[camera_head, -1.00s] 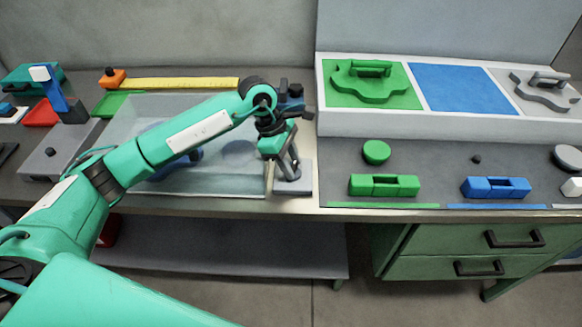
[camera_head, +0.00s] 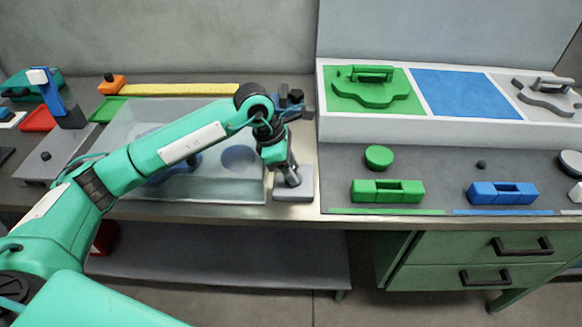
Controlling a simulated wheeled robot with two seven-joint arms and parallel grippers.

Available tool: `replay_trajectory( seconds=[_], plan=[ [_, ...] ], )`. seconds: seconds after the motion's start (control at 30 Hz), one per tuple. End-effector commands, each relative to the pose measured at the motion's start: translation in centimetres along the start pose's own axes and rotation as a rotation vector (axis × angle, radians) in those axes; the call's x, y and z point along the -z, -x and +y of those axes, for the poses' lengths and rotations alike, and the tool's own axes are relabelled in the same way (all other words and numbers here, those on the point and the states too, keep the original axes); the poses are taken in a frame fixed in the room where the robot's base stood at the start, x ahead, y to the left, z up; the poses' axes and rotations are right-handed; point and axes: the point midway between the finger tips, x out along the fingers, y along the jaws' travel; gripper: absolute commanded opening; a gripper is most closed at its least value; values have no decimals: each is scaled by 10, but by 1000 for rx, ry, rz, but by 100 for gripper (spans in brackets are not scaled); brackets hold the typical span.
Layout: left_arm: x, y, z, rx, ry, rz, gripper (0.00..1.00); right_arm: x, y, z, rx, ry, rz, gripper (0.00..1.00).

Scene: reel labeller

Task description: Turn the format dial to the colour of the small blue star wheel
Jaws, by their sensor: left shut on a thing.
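My left gripper (camera_head: 291,180) points down at a small grey box (camera_head: 305,190) on the front edge of the bench. Its fingers are shut on a small knob on top of this box, which I take for the format dial; the fingers hide most of it. I cannot make out colour marks or where the dial points. Blue round parts (camera_head: 240,157) show under a clear cover (camera_head: 120,135), partly behind my left arm; I cannot tell if one is the small blue star wheel. My right gripper is not in view.
At the right, a rack holds a green plate (camera_head: 374,93) on a green field, an empty blue field (camera_head: 465,92) and a grey plate (camera_head: 548,97). Below it lie a green block (camera_head: 387,191) and a blue block (camera_head: 502,193). Green drawers (camera_head: 510,262) are under the bench.

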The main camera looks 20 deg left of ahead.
Motion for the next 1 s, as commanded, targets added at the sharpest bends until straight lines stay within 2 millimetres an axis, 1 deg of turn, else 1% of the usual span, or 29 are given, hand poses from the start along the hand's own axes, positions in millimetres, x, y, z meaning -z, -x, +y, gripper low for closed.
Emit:
replay_trajectory(
  seconds=[0.07,0.1,0.17,0.2,0.47,0.57,0.67,0.77,0.83,1.0],
  plan=[
    [0,1,1,-3,0,-1,15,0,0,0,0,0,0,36],
    [0,1,1,-3,0,-1,43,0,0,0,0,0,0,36],
    [0,1,1,-3,0,-1,55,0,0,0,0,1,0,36],
    [0,1,1,-2,0,-1,59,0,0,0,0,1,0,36],
    [0,1,0,-1,-1,0,59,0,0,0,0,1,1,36],
    [0,6,1,-2,0,-1,59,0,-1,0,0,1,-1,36],
    [0,19,2,-5,0,-1,59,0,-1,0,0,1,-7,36],
    [0,39,2,-6,-1,-1,59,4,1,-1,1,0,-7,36],
    [0,56,2,-7,-2,-1,59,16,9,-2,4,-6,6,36],
    [0,95,2,-6,0,-1,59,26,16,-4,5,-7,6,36]
  ],
)
